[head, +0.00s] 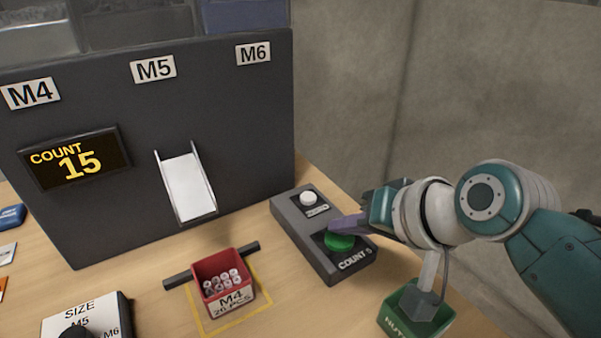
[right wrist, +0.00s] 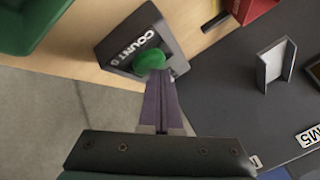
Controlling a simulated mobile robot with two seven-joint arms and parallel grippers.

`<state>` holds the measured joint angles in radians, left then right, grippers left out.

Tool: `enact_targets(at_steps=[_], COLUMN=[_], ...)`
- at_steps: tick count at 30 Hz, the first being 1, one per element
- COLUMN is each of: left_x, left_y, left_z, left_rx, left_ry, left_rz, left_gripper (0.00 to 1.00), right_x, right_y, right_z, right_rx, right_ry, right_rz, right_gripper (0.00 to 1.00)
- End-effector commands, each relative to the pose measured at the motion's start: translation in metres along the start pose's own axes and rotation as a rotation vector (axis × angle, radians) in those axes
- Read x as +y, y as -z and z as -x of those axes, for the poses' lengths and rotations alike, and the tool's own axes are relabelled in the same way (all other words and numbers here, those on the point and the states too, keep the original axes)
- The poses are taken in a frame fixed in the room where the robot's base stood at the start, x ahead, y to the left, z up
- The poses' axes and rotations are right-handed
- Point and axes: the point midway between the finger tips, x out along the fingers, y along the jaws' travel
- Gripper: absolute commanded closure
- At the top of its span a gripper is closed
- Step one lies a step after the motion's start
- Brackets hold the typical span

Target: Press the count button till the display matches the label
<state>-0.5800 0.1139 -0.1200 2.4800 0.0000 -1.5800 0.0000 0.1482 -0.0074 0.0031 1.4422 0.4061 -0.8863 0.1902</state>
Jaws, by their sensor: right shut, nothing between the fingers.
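The display (head: 77,160) on the dark feeder panel reads "COUNT 15" in yellow. The red bin (head: 226,276) in front of the chute carries a label (head: 233,299) reading "M4" and what looks like "20 PCS", and holds several small pale pieces. The green count button (head: 340,242) sits on a dark box (head: 322,235) marked "COUNT" with a digit I cannot read surely. My right gripper (head: 337,228) is shut and empty, its fingertips at the green button; in the right wrist view they meet the button's edge (right wrist: 150,60). Whether it is pressed down I cannot tell. My left gripper is out of view.
A white button (head: 308,198) is on the same box. A white chute (head: 187,187) comes out of the panel. A size dial box (head: 88,318) stands at front left. A green bin (head: 416,309) marked "NUTS" stands below my right arm.

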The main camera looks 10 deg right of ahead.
Motion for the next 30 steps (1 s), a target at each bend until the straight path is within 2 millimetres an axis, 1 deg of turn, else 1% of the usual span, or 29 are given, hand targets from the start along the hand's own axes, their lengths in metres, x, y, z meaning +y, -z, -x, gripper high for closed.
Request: enact_targets(at_steps=[19, 30], left_x=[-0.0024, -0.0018], left_y=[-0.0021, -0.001], left_z=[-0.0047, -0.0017], left_rx=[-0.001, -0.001], left_ry=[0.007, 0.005], left_rz=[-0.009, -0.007], left_gripper=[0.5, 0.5], right_x=[0.0044, 0.0032], right_y=[-0.0044, -0.0035], right_z=[-0.0059, -0.0039], right_rx=[0.0, -0.002], right_ry=[0.0, -0.001], right_rz=[0.0, 0.0], right_gripper=[1.0, 1.0])
